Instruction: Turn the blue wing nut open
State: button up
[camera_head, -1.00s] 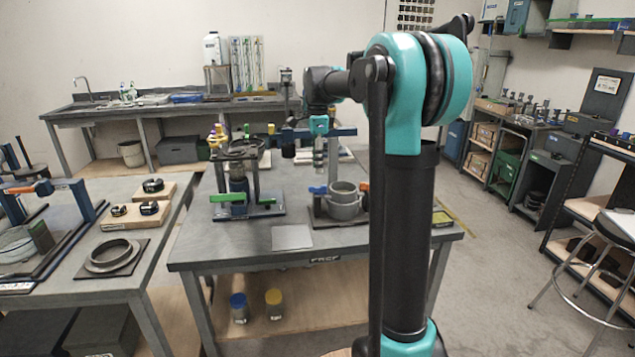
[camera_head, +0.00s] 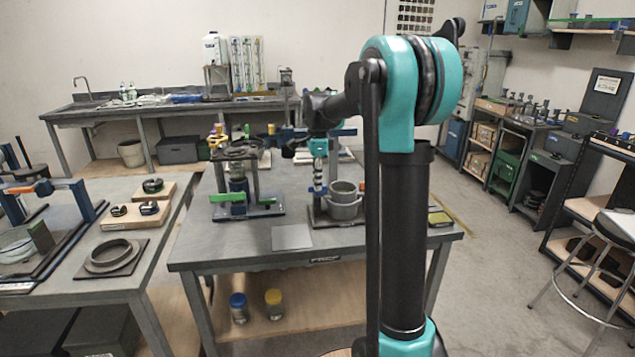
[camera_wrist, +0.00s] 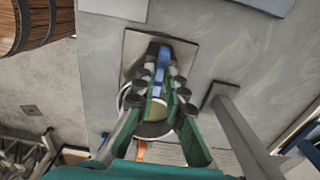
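The blue wing nut (camera_wrist: 161,64) shows in the wrist view as a narrow blue bar on a dark square plate (camera_wrist: 134,46). My gripper (camera_wrist: 162,73) has its green fingers with dark pads on either side of the bar. The fingers stand apart; I cannot tell whether the pads touch it. In the head view my gripper (camera_head: 319,184) points down beside a grey round pot (camera_head: 345,205) on the middle table, and it mostly hides the wing nut. A round ring-like part (camera_wrist: 150,127) lies partly behind the fingers in the wrist view.
A fixture with a green lever (camera_head: 228,197) stands left of my gripper on the middle table (camera_head: 215,255). A flat grey plate (camera_head: 291,237) lies in front. The left table holds rings (camera_head: 110,254) and a blue-posted frame (camera_head: 84,200). The table's front strip is mostly clear.

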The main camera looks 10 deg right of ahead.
grip_shut()
jog(key=shift+n, duration=0.4)
jog(key=n, duration=0.8)
jog(key=shift+n, duration=0.3)
jog(key=n, duration=0.4)
jog(key=shift+n, duration=2.2)
jog(key=o, duration=0.6)
grip_release()
